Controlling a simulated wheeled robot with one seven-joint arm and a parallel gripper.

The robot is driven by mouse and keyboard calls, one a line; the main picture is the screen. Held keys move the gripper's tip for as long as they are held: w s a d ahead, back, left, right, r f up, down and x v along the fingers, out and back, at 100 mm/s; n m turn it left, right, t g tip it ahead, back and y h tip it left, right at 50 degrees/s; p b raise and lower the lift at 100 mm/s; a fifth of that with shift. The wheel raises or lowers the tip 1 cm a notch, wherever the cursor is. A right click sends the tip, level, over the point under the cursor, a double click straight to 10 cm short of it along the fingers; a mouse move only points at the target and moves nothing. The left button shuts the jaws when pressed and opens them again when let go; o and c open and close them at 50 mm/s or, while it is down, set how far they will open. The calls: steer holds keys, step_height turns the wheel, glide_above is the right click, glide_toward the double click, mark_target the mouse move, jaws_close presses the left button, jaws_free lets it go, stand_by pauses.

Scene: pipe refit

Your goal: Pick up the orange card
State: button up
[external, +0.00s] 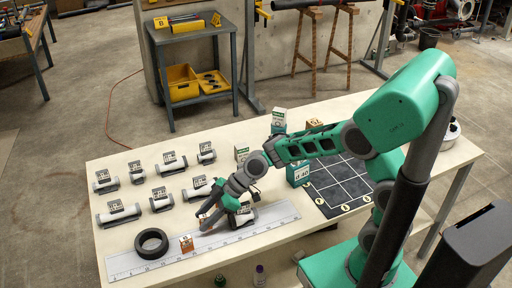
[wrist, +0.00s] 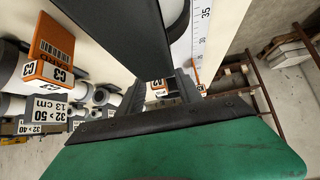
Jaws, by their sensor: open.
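An orange card (wrist: 52,45) marked CARD and G3 shows large at the left of the wrist view. More orange pieces show near my fingers there, one at the ruler's edge (wrist: 196,76). I cannot tell which of these is the G3 card. My gripper (external: 213,221) is low over the table's front, open, beside a pipe piece with a label (external: 242,217). It also shows in the wrist view (wrist: 168,86).
A long white ruler (external: 150,266) lies along the table's front edge, with a black ring (external: 151,242) behind its left part. Labelled pipe pieces (external: 118,214) stand in rows at left. A dark gridded mat (external: 335,178) and a green box (external: 297,174) are to the right.

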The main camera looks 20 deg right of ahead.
jaws_close()
steer(key=shift+r, duration=0.15)
stand_by(0.5)
